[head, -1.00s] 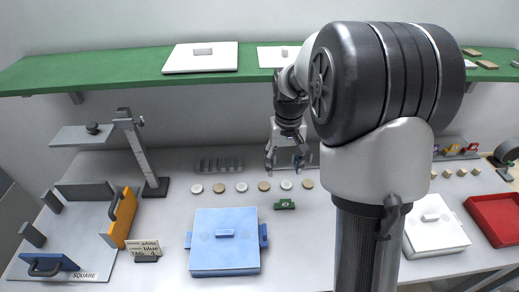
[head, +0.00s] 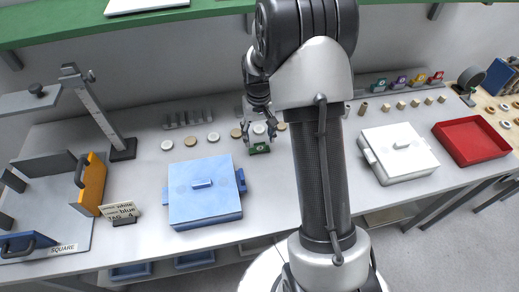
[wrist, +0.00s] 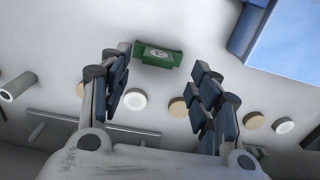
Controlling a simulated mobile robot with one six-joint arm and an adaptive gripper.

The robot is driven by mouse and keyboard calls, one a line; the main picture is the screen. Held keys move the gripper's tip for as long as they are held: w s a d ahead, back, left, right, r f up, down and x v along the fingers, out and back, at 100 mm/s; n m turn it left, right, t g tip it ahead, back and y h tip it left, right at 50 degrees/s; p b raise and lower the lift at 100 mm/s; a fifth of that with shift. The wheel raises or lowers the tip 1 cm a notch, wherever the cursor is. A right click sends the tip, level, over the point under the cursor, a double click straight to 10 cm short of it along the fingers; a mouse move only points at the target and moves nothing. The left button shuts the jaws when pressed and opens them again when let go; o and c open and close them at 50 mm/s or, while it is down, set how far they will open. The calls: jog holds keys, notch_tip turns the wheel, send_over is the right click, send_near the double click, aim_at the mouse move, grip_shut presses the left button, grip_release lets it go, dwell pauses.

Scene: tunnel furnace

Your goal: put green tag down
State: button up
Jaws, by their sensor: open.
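The green tag (head: 260,149) sits on the grey table just right of the blue lidded box. It also shows in the wrist view (wrist: 158,54), with a pale round mark on its face. My gripper (head: 260,135) is open and empty, low over the table just behind the tag. In the wrist view my gripper (wrist: 159,72) has its fingers spread wide to either side, with the tag beyond the gap. I cannot tell whether a fingertip touches it.
A blue box (head: 205,205) stands left of the tag. Several round discs (head: 213,137) lie in a row behind it. A white box (head: 385,165), a red tray (head: 475,150) and a rack of coloured tags (head: 400,84) are to the right. A small sign (head: 121,214) stands left.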

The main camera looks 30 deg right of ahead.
aim_at(260, 144)
notch_tip(260, 144, down, 5)
jog(key=shift+d+f+b, duration=0.15)
jog(key=shift+b, duration=0.9)
jog(key=shift+c, duration=0.2)
jog(key=c, duration=1)
jog(key=shift+r, duration=0.2)
notch_tip(260, 144, up, 20)
jog(key=p, duration=0.6)
